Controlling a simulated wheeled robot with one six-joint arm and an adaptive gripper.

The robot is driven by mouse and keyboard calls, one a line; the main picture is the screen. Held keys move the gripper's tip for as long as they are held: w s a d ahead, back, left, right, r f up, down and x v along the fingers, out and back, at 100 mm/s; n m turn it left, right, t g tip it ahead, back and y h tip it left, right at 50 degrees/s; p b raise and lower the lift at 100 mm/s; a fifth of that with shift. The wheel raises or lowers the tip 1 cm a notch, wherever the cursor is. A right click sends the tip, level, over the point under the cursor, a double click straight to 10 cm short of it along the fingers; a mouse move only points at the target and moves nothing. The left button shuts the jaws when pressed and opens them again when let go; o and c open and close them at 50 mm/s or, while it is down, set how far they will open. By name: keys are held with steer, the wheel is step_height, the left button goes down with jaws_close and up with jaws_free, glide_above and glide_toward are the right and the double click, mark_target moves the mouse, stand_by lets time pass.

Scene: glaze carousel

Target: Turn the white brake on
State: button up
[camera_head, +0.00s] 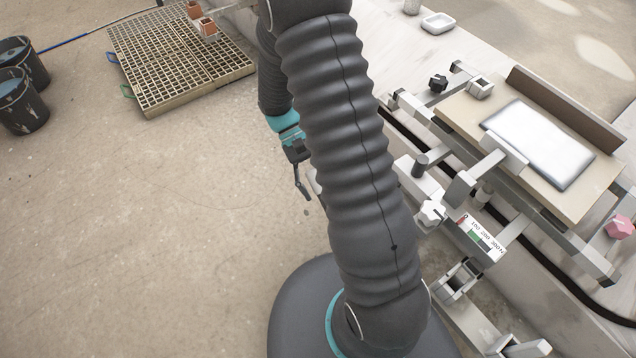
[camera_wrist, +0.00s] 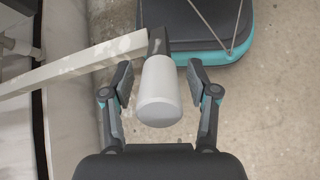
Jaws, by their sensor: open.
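My gripper (camera_wrist: 158,82) is open, with one finger on each side of a whitish cylindrical grip (camera_wrist: 160,92). A gap shows between the grip and each finger, most clearly on the right. The grip has a dark collar and sits on the end of a pale, worn bar (camera_wrist: 75,64) coming from the left. In the head view my gripper (camera_head: 302,178) hangs beside my arm, which hides most of the grip and bar. A white lobed knob (camera_head: 432,213) stands right of my arm. I cannot tell from the frames which white part is the brake.
A label plate with a green bar (camera_head: 482,238) is beside the white knob. A framed rig carries a board with a pale panel (camera_head: 540,142), a black knob (camera_head: 438,83) and a pink knob (camera_head: 618,228). A slatted pallet (camera_head: 165,65) and buckets (camera_head: 22,105) stand left; the floor between is clear.

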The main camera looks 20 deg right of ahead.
steer(key=v, duration=1.2)
steer(key=shift+a, duration=0.1)
steer(key=s+r+t+y, duration=0.2)
steer(key=s+r+t, duration=1.3)
steer(key=s+r, duration=0.3)
steer(key=shift+s+r+t, duration=0.3)
steer(key=shift+s+r, duration=0.05)
steer(key=shift+r, duration=0.45)
